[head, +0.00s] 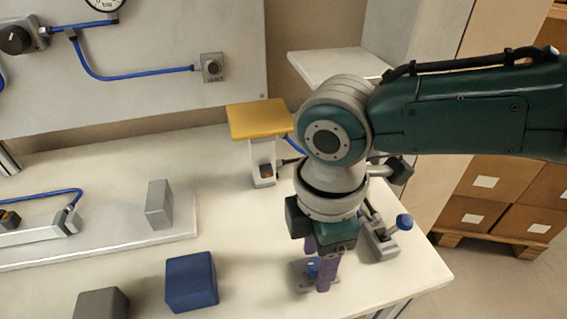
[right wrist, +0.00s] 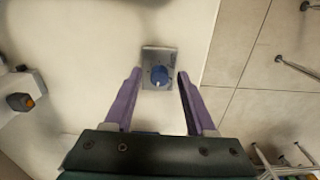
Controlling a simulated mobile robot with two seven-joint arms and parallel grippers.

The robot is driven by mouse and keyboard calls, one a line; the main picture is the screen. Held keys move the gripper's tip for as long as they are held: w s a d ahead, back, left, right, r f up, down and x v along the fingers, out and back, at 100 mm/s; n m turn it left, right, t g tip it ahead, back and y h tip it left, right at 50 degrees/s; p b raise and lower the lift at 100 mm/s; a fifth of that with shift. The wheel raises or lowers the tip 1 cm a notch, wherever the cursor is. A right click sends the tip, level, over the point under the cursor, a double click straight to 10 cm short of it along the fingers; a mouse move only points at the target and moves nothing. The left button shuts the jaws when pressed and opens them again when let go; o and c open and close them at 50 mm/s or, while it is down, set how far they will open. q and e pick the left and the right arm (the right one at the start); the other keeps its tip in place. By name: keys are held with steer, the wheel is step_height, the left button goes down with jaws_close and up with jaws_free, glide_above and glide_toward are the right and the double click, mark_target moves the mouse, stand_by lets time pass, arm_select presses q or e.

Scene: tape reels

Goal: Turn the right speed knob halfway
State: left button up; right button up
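A blue knob (right wrist: 160,76) on a grey base plate (right wrist: 158,55) is on the white table, near its right edge in the head view. A white mark shows on the knob's lower side in the right wrist view. In the head view the knob (head: 313,267) is partly hidden by my right gripper (head: 318,275). In the right wrist view the two purple fingers of my right gripper (right wrist: 159,74) are spread apart, one on each side of the knob, with gaps on both sides. My left gripper is not in view.
A lever with a blue ball (head: 404,222) stands right of my gripper. A yellow-topped stand (head: 260,118) is behind it. A blue block (head: 191,282) and a grey block (head: 101,303) lie left. A panel with a black knob (head: 14,39) stands at the back.

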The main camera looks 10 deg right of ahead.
jaws_close()
stand_by(0.6)
steer(key=shift+m, duration=0.3)
steer(key=shift+a+r+m+p, duration=0.1)
steer(key=shift+m+p, duration=0.6)
steer(key=shift+m, duration=0.3)
steer(key=m+p, duration=0.2)
steer(key=m, duration=0.2)
steer(key=shift+m, duration=0.3)
steer(key=m+p, duration=0.1)
steer(key=m, duration=0.3)
steer(key=shift+m+p, duration=0.5)
steer(key=shift+m, duration=1.6)
